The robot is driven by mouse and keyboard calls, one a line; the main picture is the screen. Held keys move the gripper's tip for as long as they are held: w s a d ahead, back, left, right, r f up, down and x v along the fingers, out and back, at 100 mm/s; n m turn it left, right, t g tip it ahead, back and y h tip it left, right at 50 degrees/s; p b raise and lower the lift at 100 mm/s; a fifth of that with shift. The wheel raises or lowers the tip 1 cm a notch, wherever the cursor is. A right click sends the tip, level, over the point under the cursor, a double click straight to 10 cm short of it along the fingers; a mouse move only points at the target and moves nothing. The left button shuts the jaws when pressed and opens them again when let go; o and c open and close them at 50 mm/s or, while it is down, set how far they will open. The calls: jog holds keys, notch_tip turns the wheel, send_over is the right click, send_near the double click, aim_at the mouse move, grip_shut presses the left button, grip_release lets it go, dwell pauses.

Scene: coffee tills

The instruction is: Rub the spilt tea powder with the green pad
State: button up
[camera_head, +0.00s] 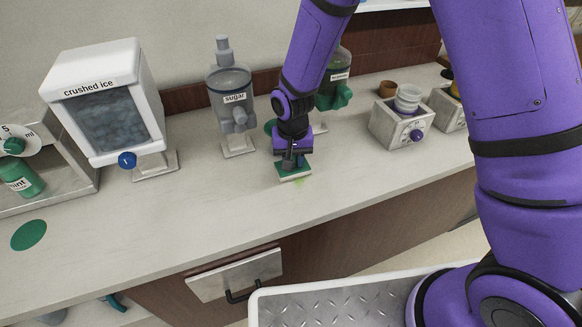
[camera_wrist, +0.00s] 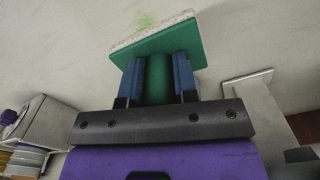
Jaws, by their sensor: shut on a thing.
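The green pad (camera_head: 293,172) has a pale, speckled underside and is on or just above the counter, in front of the dispensers. My gripper (camera_head: 291,158) is shut on its handle from above. In the wrist view the green pad (camera_wrist: 180,45) sits beyond the fingers, and my gripper (camera_wrist: 158,78) has its two blue fingers on either side of the green handle. The spilt tea powder (camera_wrist: 146,20) is a faint light-green smear on the counter right beside the pad's edge. It also shows as a small patch in the head view (camera_head: 299,181). Powder under the pad is hidden.
A sugar dispenser (camera_head: 230,92) and a crushed ice dispenser (camera_head: 108,105) stand left of my gripper. A green-spouted dispenser (camera_head: 336,90) is partly behind my arm. A box with stacked cups (camera_head: 401,122) stands right. The counter front (camera_head: 190,225) is clear around a flat green disc (camera_head: 29,235).

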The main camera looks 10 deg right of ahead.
jog(key=shift+r, duration=1.5)
jog(key=shift+f, duration=0.15)
